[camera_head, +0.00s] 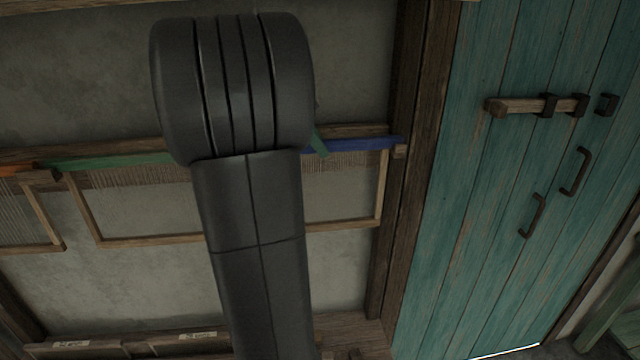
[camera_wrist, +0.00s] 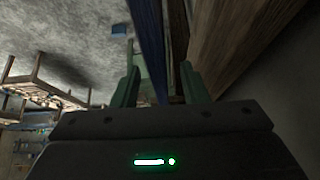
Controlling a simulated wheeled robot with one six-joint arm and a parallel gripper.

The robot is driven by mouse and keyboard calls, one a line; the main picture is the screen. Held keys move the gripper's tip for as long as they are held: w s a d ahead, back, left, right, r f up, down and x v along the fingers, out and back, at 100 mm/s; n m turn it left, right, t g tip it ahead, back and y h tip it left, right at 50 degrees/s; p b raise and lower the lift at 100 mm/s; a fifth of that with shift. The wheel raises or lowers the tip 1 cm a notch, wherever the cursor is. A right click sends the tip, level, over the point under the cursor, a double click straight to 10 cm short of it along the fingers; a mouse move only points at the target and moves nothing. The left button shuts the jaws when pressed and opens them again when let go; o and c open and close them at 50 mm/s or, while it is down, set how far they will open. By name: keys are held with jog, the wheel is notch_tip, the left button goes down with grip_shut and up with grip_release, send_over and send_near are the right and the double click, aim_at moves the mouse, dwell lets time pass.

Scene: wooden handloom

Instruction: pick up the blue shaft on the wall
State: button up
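The blue shaft (camera_head: 362,145) lies level along the wall rail, with its right end by the dark wooden post. Its left part is hidden behind my arm in the head view. In the wrist view the blue shaft (camera_wrist: 150,40) runs down from the top edge to between my two green fingers. My gripper (camera_wrist: 159,70) is open, its fingers apart with the shaft in the gap; I cannot tell whether either finger touches it. In the head view only a green fingertip of my gripper (camera_head: 319,144) shows past my arm, overlapping the shaft's left visible part.
A green shaft (camera_head: 110,160) and an orange shaft (camera_head: 18,168) lie further left on the same rail. Wooden frames with threads (camera_head: 150,240) hang below. A dark post (camera_head: 400,170) and a teal door (camera_head: 500,200) with handles and a bolt are at right.

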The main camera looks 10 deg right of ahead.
jog(key=x, duration=0.3)
jog(key=shift+d+f, duration=0.1)
jog(key=shift+c, duration=0.2)
grip_shut()
